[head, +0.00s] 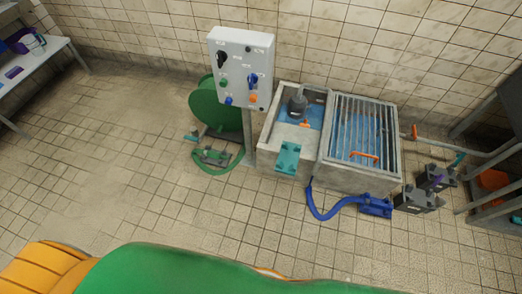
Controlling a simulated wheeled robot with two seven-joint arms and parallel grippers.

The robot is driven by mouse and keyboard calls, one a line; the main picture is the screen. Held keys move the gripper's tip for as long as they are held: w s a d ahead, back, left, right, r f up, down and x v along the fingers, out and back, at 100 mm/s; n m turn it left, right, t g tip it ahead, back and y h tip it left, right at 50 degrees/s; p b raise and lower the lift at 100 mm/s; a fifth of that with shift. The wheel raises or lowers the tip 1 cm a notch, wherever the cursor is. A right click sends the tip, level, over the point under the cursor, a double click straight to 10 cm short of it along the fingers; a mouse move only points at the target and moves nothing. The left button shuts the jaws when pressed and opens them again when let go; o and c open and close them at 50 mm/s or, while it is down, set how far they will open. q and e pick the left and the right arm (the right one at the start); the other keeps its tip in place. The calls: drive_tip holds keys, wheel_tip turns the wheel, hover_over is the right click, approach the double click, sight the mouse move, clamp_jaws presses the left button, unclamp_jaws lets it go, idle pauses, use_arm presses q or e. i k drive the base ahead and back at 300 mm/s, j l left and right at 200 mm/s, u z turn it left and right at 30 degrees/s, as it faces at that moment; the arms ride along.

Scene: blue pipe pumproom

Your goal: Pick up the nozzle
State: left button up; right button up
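A green hose reel (217,108) stands on the floor behind the grey control box. A green hose (214,172) curves from it along the floor. A small grey-green fitting (212,156) lies by this hose; it looks like a nozzle, but it is too small to be sure. Another small greenish piece (191,135) is just left of the reel. Neither of my grippers is in view, and nothing is seen touching these pieces.
A grey control box (240,68) on a post stands beside a concrete tank (267,157) with a barred grate (362,132). A blue hose (330,213) joins a blue pump (376,206). A bench (38,58) is at far left. Floor at left is clear.

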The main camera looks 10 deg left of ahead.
sight(210, 153)
drive_tip(key=u, duration=0.95)
